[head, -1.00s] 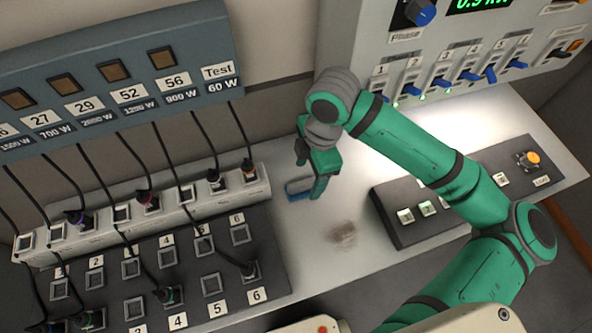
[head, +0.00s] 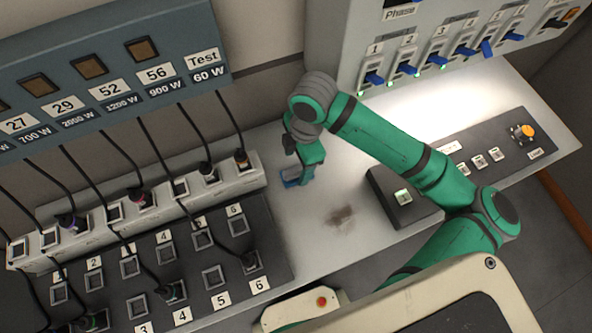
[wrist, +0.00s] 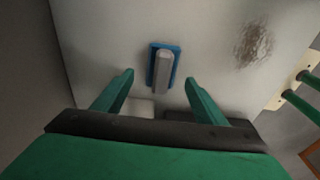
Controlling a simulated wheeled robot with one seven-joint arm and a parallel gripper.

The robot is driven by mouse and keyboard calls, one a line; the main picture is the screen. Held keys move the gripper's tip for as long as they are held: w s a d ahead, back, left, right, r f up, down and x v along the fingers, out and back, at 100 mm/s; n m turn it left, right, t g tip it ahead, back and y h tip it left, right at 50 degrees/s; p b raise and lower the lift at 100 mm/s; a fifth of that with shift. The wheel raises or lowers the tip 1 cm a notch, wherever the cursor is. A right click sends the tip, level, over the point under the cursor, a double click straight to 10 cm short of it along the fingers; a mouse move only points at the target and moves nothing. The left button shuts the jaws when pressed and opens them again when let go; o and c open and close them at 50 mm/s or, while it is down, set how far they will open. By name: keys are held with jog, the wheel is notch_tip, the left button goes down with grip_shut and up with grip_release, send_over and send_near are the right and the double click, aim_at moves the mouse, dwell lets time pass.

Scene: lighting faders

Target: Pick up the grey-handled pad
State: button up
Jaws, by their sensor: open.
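The grey-handled pad (wrist: 162,71) has a blue base with a grey bar handle on top. It lies on the pale table, and in the wrist view it sits between and just beyond my two fingertips. In the head view its blue edge (head: 291,182) shows beside my fingers, and the rest is mostly hidden behind my gripper (head: 304,172). In the wrist view my gripper (wrist: 160,77) is open and empty, with one finger on each side of the handle's line. I cannot tell the exact height of the fingertips above the pad.
A dark smudge (head: 341,217) marks the table (head: 310,245). A dark socket panel (head: 190,262) with cables stands at left, and a black button box (head: 390,205) at right. A fader panel (head: 440,50) rises behind. The table around the pad is clear.

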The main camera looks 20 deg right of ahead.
aim_at(297, 169)
jog(key=shift+s+f, duration=0.1)
jog(key=shift+f, duration=1.7)
jog(key=c, duration=1.1)
jog(key=shift+a, duration=0.1)
jog(key=shift+c, duration=0.2)
jog(key=shift+r, duration=0.1)
jog(key=shift+r, duration=0.55)
jog(key=shift+s+d+r, duration=0.1)
jog(key=shift+d+r, duration=0.1)
jog(key=shift+r, duration=0.95)
jog(key=s+d+r, duration=0.9)
jog(key=d, duration=0.1)
jog(key=shift+s+r, duration=0.2)
